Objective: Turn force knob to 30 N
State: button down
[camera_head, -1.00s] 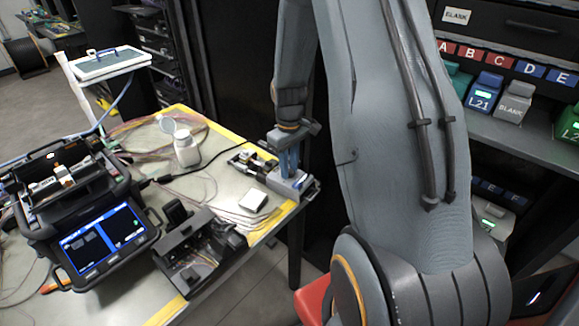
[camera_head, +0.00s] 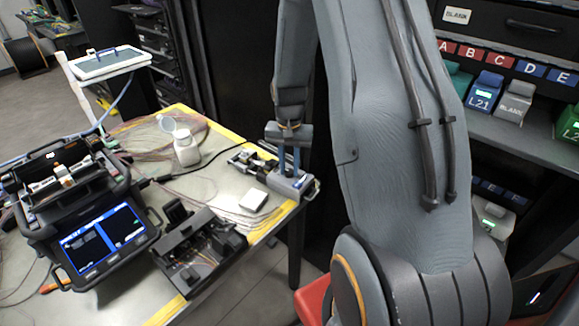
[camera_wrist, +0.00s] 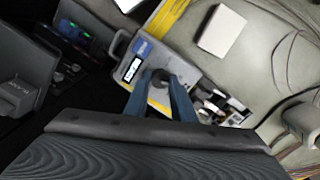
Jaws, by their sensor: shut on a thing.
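The force tester (camera_head: 290,183) is a small grey-blue device at the table's right corner. In the wrist view it shows a small lit display (camera_wrist: 132,70) and a dark round knob (camera_wrist: 160,76). My gripper (camera_head: 290,172) points down over the device. In the wrist view its two blue fingers (camera_wrist: 161,82) stand on either side of the knob and are shut on it. The reading on the display is too small to tell.
A white box (camera_head: 253,200) lies on the table near the device. A white bottle (camera_head: 187,152), a black tool (camera_head: 200,250) and a fusion splicer (camera_head: 75,215) stand further left. A shelf with labelled bins (camera_head: 485,92) is at the right.

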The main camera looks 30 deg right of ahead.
aim_at(289, 171)
jog(key=m, duration=0.4)
jog(key=shift+w+m, duration=0.1)
jog(key=shift+m, duration=0.2)
jog(key=m, duration=0.4)
jog(key=shift+r, duration=0.1)
jog(key=shift+m, duration=0.4)
jog(key=c, duration=1.5)
grip_release()
jog(key=shift+r+b, duration=1.15)
jog(key=shift+r, duration=2.7)
